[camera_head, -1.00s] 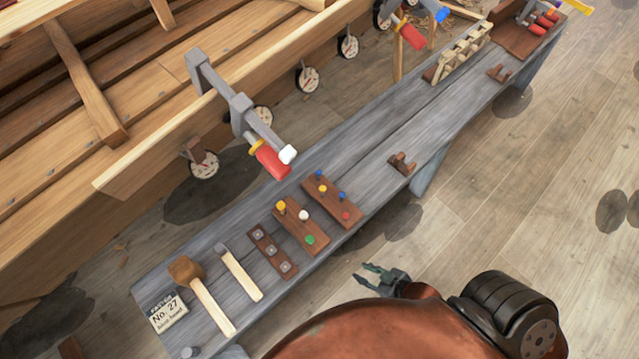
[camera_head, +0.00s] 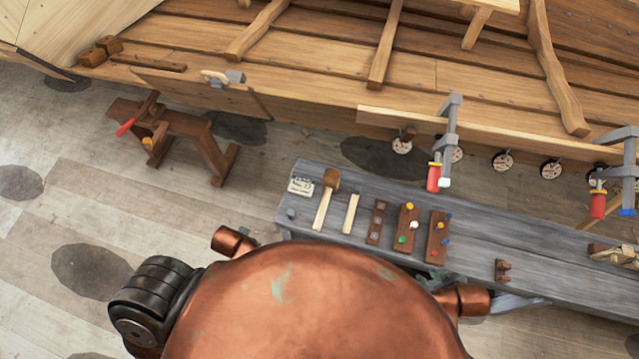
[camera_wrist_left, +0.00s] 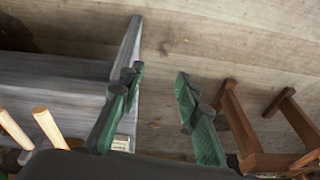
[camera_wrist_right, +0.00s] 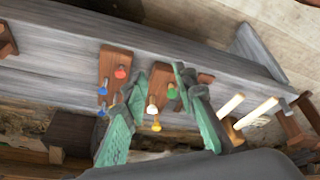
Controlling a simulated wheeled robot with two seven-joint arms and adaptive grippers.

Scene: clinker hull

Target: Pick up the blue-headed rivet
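In the right wrist view blue heads show at the left (camera_wrist_right: 102,91) and just below (camera_wrist_right: 101,112). My right gripper (camera_wrist_right: 158,72) is open and empty; in that view its fingers cover part of the neighbouring board, and the blue heads lie left of them. My left gripper (camera_wrist_left: 158,76) is open and empty, with floor behind its tips. Neither gripper's fingers show clearly in the head view.
The middle board (camera_head: 407,228) carries yellow, white and green rivets. A board with metal squares (camera_head: 376,222), a light wooden bar (camera_head: 351,213), a mallet (camera_head: 326,200) and a card (camera_head: 301,187) lie left. A red-handled clamp (camera_head: 434,178) hangs behind. A trestle (camera_head: 180,130) stands left.

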